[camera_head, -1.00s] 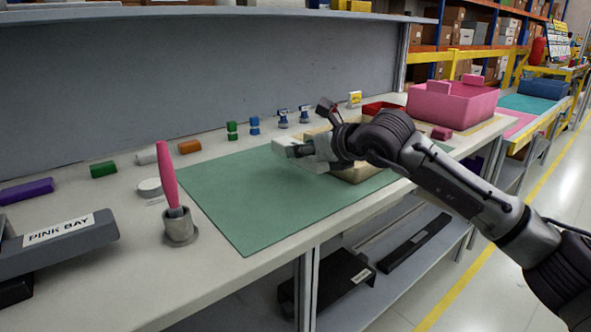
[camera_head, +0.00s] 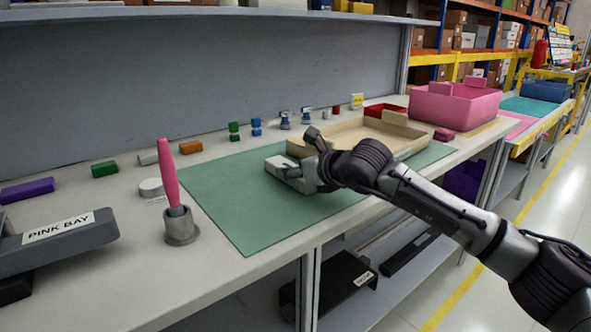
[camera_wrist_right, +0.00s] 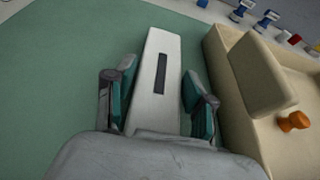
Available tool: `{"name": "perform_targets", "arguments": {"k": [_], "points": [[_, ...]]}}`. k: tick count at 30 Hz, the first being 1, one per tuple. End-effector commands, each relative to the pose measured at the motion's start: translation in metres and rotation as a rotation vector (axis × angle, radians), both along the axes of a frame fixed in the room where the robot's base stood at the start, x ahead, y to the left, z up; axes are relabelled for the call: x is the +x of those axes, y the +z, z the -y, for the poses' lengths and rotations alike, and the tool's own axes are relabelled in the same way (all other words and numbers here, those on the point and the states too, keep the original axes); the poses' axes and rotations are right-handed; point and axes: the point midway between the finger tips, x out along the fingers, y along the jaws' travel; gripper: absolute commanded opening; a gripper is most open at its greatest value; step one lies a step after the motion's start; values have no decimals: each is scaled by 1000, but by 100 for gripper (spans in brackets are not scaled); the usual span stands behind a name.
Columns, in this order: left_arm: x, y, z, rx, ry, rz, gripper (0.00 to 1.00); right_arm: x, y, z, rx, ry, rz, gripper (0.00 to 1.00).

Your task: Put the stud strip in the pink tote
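The pink tote (camera_head: 455,105) stands at the far right of the bench, with pink pieces showing above its rim. My right gripper (camera_head: 287,174) is low over the green mat, left of the beige tray (camera_head: 350,137). In the right wrist view its two teal-padded fingers (camera_wrist_right: 158,100) lie close along both sides of a pale slotted block (camera_wrist_right: 160,60), seemingly gripping it. The block's pale end also shows in the head view (camera_head: 279,164). I cannot tell whether it touches the mat, or whether it is the stud strip. My left gripper is out of view.
A pink-handled tool (camera_head: 169,180) stands in a grey cup (camera_head: 181,228). The PINK BAY sign (camera_head: 60,232) is at left. The green mat (camera_head: 240,205) has free room around my gripper.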

Motion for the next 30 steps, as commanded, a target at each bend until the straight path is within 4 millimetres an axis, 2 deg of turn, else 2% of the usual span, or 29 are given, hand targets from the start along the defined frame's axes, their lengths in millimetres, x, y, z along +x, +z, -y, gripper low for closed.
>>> {"name": "perform_targets", "arguments": {"k": [1, 2, 14, 17, 30], "points": [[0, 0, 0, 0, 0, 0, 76, 0, 0, 0, 0, 0, 0, 67], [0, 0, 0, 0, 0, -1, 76, 0, 0, 0, 0, 0, 0, 72], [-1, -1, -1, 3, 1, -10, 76, -3, 3, 2, 1, 1, 1, 72], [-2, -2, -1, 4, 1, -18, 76, -13, 8, 10, 1, 0, 1, 72], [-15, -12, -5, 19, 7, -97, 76, -79, 41, 56, 0, -1, 0, 72]]}}
